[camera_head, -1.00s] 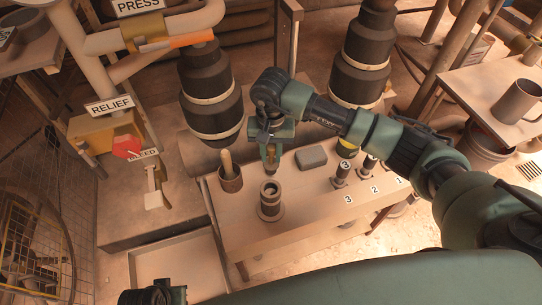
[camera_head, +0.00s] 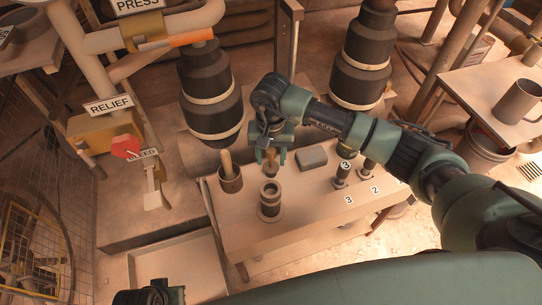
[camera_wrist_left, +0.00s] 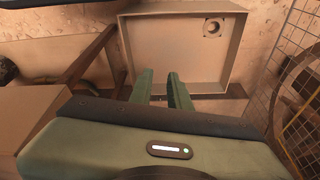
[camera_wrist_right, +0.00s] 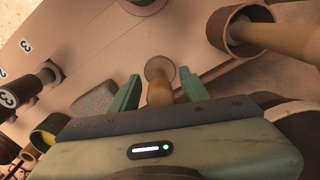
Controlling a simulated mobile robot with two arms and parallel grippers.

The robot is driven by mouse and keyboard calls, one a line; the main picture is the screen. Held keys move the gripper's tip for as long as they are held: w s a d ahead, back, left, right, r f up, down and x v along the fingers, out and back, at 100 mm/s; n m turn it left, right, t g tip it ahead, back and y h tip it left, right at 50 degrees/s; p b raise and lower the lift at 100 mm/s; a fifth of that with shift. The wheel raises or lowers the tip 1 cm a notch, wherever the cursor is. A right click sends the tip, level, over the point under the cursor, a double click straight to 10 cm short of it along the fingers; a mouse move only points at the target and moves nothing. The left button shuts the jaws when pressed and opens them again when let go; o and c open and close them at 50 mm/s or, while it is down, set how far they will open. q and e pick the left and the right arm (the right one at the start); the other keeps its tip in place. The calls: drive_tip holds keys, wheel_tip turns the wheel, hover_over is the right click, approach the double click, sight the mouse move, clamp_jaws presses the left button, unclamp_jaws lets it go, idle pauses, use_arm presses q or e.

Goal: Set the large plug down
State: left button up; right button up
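The large plug (camera_head: 270,170) has a wooden handle and stands on the bench behind the dark hollow cylinder (camera_head: 270,198). My right gripper (camera_head: 273,160) is above it, fingers on either side of the handle. In the right wrist view the handle (camera_wrist_right: 159,93) rises between the open fingers, with a gap on each side; a round disc (camera_wrist_right: 160,68) shows beyond it. The plug's lower part is partly hidden. My left gripper (camera_wrist_left: 160,75) is empty, its fingers a little apart, above a tray (camera_wrist_left: 190,86).
A cup (camera_head: 230,182) with a wooden-handled tool stands left on the bench (camera_head: 290,225). A grey block (camera_head: 311,157) and small dark plugs (camera_head: 341,178) with number labels are to the right. A mug (camera_head: 516,101) stands on the far-right table. The bench front is clear.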

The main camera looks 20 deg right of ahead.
drive_tip(key=shift+r, duration=0.1)
use_arm(q)
drive_tip(key=f, duration=0.1)
drive_tip(key=f+p, duration=0.1)
drive_tip(key=f, duration=0.3)
drive_tip(key=shift+s+a, duration=0.1)
drive_tip(key=shift+s, duration=0.3)
use_arm(e)
wheel_tip(320, 180, up, 12)
drive_tip(key=shift+r, duration=0.1)
use_arm(q)
drive_tip(key=shift+s, duration=0.1)
